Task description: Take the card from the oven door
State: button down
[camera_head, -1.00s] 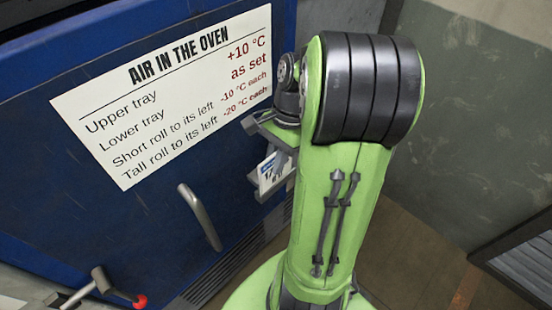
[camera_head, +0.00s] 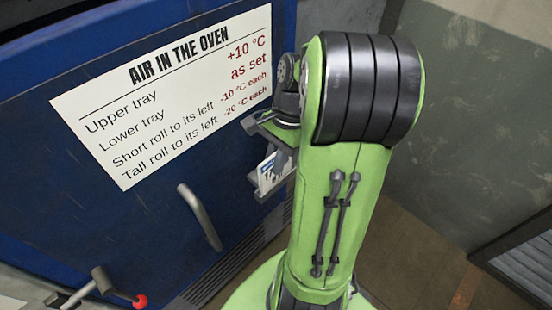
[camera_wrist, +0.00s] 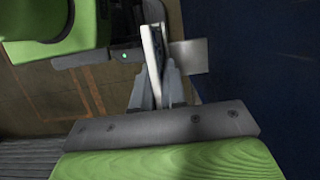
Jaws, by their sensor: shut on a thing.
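The white card with blue print (camera_head: 266,171) is in the head view, at the right side of the blue oven door (camera_head: 150,205), by a small grey holder (camera_head: 272,187). My gripper (camera_head: 280,161) is beside it, partly hidden behind my green arm. In the wrist view, my gripper (camera_wrist: 157,75) is shut on the card (camera_wrist: 151,45), which shows nearly edge-on between the fingers. A grey plate (camera_wrist: 190,55) stands right behind the card, near the door (camera_wrist: 250,60). I cannot tell whether the card still touches the holder.
A large white notice about oven air (camera_head: 170,90) is on the door. A grey bar handle (camera_head: 200,217) sticks out below it. A lever with a red knob (camera_head: 139,302) is at bottom left.

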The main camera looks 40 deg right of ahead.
notch_tip(320, 180, up, 7)
jog(key=p, duration=0.8)
jog(key=shift+r, duration=0.15)
jog(key=shift+f, duration=0.2)
